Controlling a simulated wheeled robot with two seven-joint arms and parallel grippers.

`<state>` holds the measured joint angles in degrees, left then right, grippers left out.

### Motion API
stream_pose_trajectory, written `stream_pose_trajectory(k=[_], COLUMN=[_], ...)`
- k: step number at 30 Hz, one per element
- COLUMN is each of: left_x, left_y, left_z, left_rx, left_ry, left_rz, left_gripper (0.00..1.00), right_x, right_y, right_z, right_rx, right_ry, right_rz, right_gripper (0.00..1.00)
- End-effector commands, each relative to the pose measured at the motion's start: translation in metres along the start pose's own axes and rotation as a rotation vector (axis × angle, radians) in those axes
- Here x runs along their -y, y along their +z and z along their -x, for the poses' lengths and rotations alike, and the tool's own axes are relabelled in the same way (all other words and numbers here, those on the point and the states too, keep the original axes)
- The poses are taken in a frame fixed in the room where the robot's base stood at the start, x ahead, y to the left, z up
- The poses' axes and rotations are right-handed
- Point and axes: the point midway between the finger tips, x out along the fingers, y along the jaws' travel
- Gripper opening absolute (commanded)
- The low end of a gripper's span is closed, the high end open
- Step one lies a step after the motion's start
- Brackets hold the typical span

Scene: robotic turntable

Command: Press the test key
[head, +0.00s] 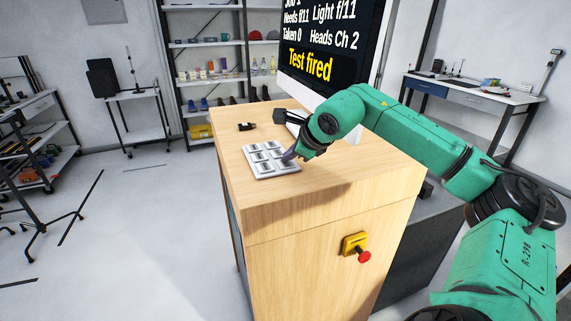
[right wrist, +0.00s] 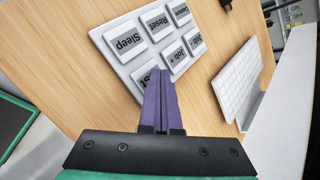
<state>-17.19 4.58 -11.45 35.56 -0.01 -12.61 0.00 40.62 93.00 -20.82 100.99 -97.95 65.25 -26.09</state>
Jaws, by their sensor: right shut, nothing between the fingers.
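A light grey keypad (head: 259,169) lies on the wooden cabinet top; it also shows in the right wrist view (right wrist: 132,70). A partly covered key whose label ends in "st" (right wrist: 146,82) is at the purple fingertips. My right gripper (head: 287,157) is shut and empty, its tips at the keypad's right side. In the right wrist view, the fingers (right wrist: 161,80) overlap that key; whether they touch it I cannot tell. The screen (head: 322,60) reads "Test fired" in yellow. My left gripper is out of view.
A small black object (head: 247,126) lies behind the keypad. A white keyboard (right wrist: 239,80) lies beside it in the right wrist view. A red button on a yellow box (head: 356,246) is on the cabinet's front. Shelves (head: 217,79) stand behind; the floor at left is partly clear.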

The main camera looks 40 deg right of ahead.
Motion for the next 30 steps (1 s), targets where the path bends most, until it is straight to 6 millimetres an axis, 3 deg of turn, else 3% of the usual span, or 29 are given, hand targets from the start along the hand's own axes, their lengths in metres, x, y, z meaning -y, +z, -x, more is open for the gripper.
stream_pose_trajectory(k=[11,20,30], left_x=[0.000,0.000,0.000], left_y=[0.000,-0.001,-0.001], left_z=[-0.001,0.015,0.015], left_rx=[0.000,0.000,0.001], left_ry=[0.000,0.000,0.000], left_rz=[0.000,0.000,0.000], left_gripper=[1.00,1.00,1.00], right_x=[-0.001,0.008,0.008], right_y=[-0.001,0.008,0.008], right_z=[-0.001,0.011,0.011], right_rx=[-0.002,-0.001,0.000], right_ry=[0.001,0.001,0.001], right_rz=[0.000,0.000,0.000], right_gripper=[0.00,0.00,0.00])
